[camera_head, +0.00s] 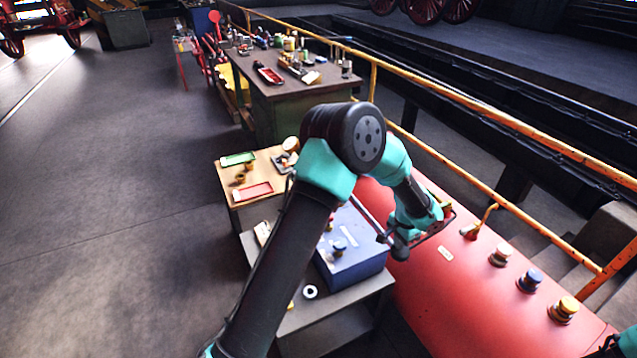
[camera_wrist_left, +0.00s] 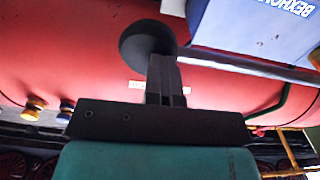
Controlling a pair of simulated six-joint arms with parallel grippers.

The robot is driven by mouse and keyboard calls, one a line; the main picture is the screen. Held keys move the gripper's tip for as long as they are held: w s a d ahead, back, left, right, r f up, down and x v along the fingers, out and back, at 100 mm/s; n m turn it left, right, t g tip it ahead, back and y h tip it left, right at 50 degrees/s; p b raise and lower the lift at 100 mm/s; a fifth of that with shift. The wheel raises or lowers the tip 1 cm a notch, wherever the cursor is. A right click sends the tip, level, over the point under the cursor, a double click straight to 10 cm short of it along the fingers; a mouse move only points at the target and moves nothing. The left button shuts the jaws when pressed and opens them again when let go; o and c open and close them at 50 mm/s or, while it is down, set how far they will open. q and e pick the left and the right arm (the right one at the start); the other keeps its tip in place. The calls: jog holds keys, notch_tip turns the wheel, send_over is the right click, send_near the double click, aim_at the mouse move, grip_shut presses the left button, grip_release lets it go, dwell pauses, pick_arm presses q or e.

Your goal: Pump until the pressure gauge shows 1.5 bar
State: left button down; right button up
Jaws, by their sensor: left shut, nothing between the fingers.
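A blue pump box (camera_head: 348,262), with white lettering, stands on a grey bench beside the red boiler. A pale bar, probably its lever, runs along the top edge toward my left gripper (camera_head: 398,238). A dark round knob (camera_head: 399,252) shows beside the gripper, low over the boiler's side. In the left wrist view the shut fingers (camera_wrist_left: 164,70) are empty and point at the dark knob (camera_wrist_left: 147,42), overlapping its edge; whether they touch it I cannot tell. The blue box (camera_wrist_left: 255,35) is at upper right there. I cannot make out a gauge reading. My right gripper is out of view.
A wooden bench with green and red trays (camera_head: 253,191) stands farther back.

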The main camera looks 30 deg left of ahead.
pick_arm(q)
jog(key=shift+a+f, duration=0.15)
jog(key=shift+f, duration=1.75)
notch_tip(320, 180, up, 17)
jog(key=shift+f, duration=0.15)
jog(key=shift+f, duration=0.1)
jog(key=shift+f, duration=0.9)
jog(key=shift+f, duration=0.1)
jog(key=shift+f, duration=7.35)
notch_tip(320, 180, up, 17)
